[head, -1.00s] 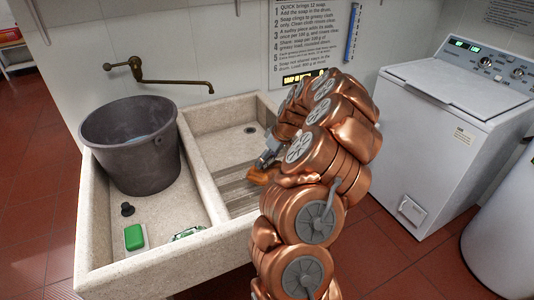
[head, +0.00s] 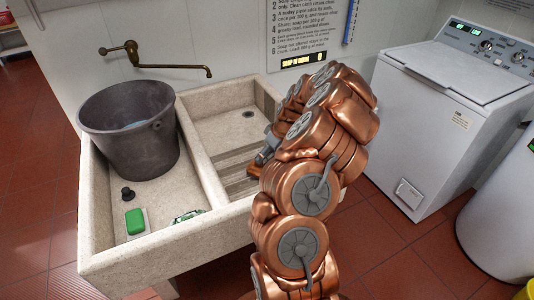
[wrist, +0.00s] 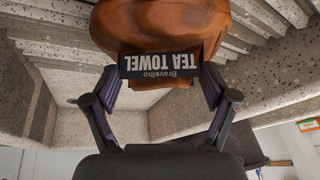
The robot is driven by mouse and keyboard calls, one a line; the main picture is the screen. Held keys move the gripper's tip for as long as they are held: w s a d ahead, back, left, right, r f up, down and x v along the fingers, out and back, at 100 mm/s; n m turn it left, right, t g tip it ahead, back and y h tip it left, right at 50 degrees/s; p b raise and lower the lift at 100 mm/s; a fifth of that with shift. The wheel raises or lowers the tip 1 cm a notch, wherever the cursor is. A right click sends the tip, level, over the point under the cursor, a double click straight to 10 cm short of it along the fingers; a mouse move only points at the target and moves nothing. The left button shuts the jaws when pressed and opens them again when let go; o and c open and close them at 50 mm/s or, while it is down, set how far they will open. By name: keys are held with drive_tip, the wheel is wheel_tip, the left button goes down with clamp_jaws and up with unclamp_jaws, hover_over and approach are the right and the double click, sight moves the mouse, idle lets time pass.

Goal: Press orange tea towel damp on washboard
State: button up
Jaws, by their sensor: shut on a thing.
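The orange tea towel (wrist: 150,32) fills the upper middle of the wrist view, with a black "TEA TOWEL" label, upside down, facing the camera. My gripper (wrist: 160,75) is shut on it, one finger on each side of the label. The ridged stone washboard (head: 238,168) slopes in the right basin; its ridges also show behind the towel in the wrist view (wrist: 62,42). In the head view my arm hides most of the gripper, and only a small orange bit of towel shows by the washboard. I cannot tell whether the towel touches the ridges.
A dark bucket (head: 128,135) stands in the left basin, with a green soap block (head: 134,221) and a black plug (head: 128,194) in front. A brass tap (head: 165,67) sticks out above. The basin divider (head: 203,170) lies left of the washboard. A white washing machine (head: 440,130) stands right.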

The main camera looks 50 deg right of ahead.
drive_tip(key=shift+s+f+b, duration=0.15)
drive_tip(key=shift+f+b, duration=0.65)
drive_tip(key=shift+f, duration=0.15)
idle(0.4)
drive_tip(key=shift+s+a+f+b, duration=0.15)
drive_tip(key=shift+a+f+b, duration=0.1)
drive_tip(key=shift+b, duration=0.4)
idle(3.2)
drive_tip(key=shift+d+r+b, duration=0.1)
drive_tip(key=shift+d+b, duration=0.05)
drive_tip(key=shift+b, duration=0.2)
idle(2.5)
